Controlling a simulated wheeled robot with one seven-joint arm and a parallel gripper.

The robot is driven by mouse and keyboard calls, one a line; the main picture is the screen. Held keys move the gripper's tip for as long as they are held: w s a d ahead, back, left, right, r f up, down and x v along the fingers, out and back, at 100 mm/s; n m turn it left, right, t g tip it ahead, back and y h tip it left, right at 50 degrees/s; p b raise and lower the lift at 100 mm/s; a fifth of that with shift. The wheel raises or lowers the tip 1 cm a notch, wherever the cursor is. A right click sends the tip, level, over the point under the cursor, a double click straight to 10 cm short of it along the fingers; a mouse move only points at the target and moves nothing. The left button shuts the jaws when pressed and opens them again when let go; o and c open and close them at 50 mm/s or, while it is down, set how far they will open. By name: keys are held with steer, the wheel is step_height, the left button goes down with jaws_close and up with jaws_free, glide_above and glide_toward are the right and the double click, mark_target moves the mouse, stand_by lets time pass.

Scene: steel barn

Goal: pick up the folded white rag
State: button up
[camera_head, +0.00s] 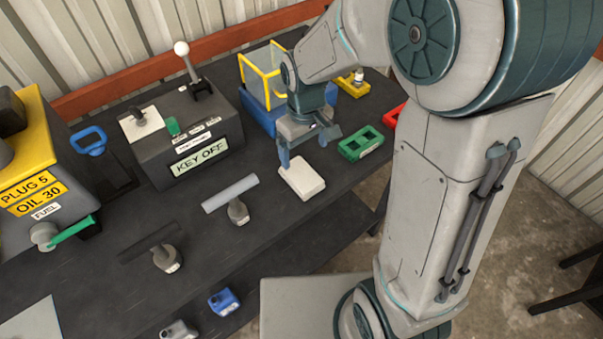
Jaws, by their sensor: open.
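The folded white rag (302,179) lies flat on the dark bench top, near its front edge, in the head view. My gripper (306,151) hangs just above and behind the rag with its fingers pointing down. Its fingers are apart, with nothing seen between them. One finger reaches down close to the rag's far left corner; I cannot tell whether it touches. The rag's upper face is mostly uncovered.
A green tray (361,143) stands right of the rag and a blue box with a yellow frame (262,81) behind it. A grey-handled tool (238,210) lies to the left. The "KEY OFF" control box (184,138) stands further back left.

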mark_target(303, 175)
step_height(303, 175, down, 3)
steer(key=shift+f, duration=0.2)
steer(key=f, duration=0.3)
steer(key=f+p, duration=0.1)
steer(key=shift+s+a+f, duration=0.15)
steer(key=shift+s+a, duration=0.1)
steer(key=shift+s, duration=0.1)
steer(key=shift+f, duration=0.55)
steer(key=c, duration=1.1)
